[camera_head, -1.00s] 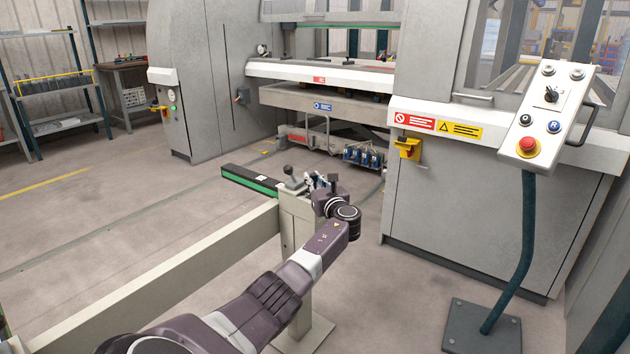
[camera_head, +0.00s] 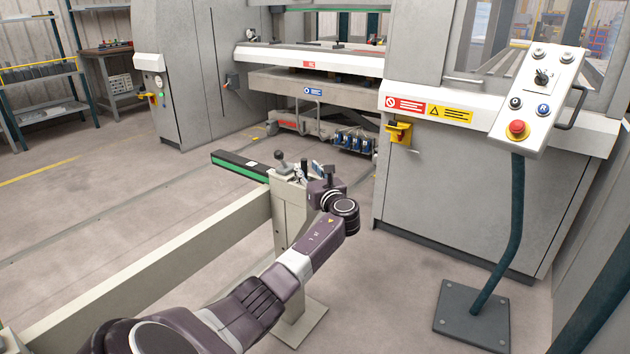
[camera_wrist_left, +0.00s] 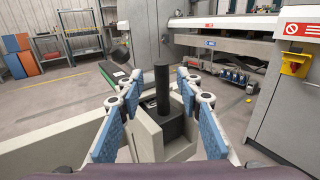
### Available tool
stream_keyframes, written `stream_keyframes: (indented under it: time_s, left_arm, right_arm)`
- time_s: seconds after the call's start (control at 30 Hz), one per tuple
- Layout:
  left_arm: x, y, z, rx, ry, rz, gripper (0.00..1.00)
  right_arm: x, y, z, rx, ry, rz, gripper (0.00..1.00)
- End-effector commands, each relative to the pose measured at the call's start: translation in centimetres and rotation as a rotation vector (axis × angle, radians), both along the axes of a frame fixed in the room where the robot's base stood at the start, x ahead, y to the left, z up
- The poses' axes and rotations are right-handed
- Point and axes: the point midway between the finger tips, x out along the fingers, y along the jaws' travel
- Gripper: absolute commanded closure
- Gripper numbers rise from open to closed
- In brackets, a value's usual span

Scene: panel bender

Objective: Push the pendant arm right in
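The pendant is a light grey panel (camera_head: 528,88) with buttons and a red stop knob, at the right in the head view. It sits on a dark teal curved tube (camera_head: 515,215) that rises from a floor plate. My left gripper (camera_head: 316,172) is far to its left, at the top of a cream post (camera_head: 290,215). In the left wrist view the gripper (camera_wrist_left: 160,105) is open, its blue pads apart on either side of an upright black cylinder (camera_wrist_left: 162,85). I cannot tell whether the pads touch it. My right gripper is out of view.
A cream rail (camera_head: 150,270) runs from the lower left to the post. A black-and-green bar (camera_head: 240,166) lies beyond it. A small ball lever (camera_head: 280,156) stands on the post. The big grey machine (camera_head: 450,190) fills the back right. Open floor lies at left.

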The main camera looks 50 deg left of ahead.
Motion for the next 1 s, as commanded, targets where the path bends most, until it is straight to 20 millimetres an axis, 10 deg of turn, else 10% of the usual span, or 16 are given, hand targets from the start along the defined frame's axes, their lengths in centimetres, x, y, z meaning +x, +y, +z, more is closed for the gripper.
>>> stream_keyframes:
  time_s: [0.4, 1.0]
  left_arm:
    - [-2.3, -5.9, -0.1, -0.001, 0.0, 0.001, 0.67]
    - [-2.7, -6.8, 0.0, -0.001, -0.001, 0.003, 0.67]
  right_arm:
    - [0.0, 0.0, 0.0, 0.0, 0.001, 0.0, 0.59]
    - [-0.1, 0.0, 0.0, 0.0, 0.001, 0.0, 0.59]
